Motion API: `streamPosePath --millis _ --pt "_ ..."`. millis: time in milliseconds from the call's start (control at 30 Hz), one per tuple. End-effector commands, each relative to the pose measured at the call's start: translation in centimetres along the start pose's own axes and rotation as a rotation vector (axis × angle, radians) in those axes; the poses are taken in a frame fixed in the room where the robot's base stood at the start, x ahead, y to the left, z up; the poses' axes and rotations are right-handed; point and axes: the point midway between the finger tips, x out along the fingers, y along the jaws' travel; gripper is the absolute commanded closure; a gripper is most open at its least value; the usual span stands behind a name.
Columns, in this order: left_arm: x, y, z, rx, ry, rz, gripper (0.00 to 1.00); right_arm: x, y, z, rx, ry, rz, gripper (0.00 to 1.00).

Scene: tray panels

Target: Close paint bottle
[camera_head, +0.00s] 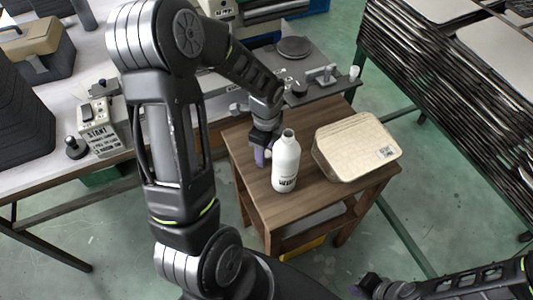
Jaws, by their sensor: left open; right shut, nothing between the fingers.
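A white paint bottle (286,166) with dark lettering stands upright on a small wooden table (257,196). Its narrow neck faces up and its rim looks greyish; I cannot make out a separate cap. My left gripper (264,154) points down just to the left of the bottle, with a purple finger showing beside it. It is open; whether it touches the bottle is hard to tell, and its other finger is hidden. My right gripper (362,287) is shut and empty at the bottom edge, well away from the table.
A beige box-like stack (358,146) with a label lies right of the bottle. Behind stands a grey workbench (329,89) with fixtures. A start-button box (98,128) sits on the left bench. Stacked tray panels (450,80) fill the upper right. The table's front is clear.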

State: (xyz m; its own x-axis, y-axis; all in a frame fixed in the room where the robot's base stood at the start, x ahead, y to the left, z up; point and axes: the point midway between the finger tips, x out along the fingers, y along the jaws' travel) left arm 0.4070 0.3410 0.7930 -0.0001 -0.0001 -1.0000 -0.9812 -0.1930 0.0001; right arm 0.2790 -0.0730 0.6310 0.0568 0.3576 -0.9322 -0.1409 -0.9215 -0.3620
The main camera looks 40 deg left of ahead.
Motion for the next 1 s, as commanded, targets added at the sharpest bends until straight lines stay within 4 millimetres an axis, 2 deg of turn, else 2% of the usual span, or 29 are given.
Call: streamPosePath --millis 100,733,1000 --pt "-0.02 -0.01 0.0 0.0 0.0 0.0 0.48 0.0 0.0 0.0 0.0 0.0 0.0 1.0" --pt "-0.02 0.0 0.0 0.0 0.0 0.0 0.99 0.0 0.0 0.0 0.0 0.0 0.0 1.0" --pt "-0.02 -0.01 0.0 0.0 0.0 0.0 1.0 0.0 0.0 0.0 0.0 0.0 0.0 1.0"
